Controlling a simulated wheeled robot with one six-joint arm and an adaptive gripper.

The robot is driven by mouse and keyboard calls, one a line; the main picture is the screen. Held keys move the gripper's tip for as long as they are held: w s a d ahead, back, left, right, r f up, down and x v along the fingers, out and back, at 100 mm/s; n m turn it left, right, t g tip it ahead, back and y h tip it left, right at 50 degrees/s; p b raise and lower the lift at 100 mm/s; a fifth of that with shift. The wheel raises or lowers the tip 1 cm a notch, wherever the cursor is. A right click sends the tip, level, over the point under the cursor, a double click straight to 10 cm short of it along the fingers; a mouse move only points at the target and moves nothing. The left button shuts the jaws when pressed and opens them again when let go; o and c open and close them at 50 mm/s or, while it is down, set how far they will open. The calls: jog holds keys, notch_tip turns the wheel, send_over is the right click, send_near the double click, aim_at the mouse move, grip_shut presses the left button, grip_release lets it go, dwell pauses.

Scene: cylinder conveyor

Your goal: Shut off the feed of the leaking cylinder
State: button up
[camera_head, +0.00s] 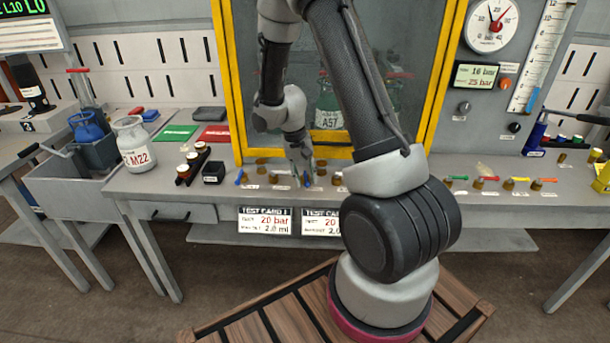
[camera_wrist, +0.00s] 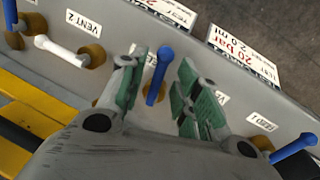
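My gripper (camera_wrist: 163,85) is open at the bench front, in front of the yellow-framed cabinet. Its green-padded fingers stand on either side of a blue lever (camera_wrist: 160,75), with gaps visible. The lever's label is partly hidden by a finger. A second blue lever (camera_wrist: 294,147) sits to the right in the wrist view, near a label that seems to read FEED 1. A white lever (camera_wrist: 62,50) is by the VENT 2 label. In the head view a cylinder marked A57 (camera_head: 329,118) stands behind the cabinet glass; its surroundings are partly hidden by my arm. No leak is discernible.
Several small coloured valves (camera_head: 480,183) line the bench at right. A gauge (camera_head: 492,24) and display (camera_head: 476,76) are on the right panel.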

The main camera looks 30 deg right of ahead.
grip_shut()
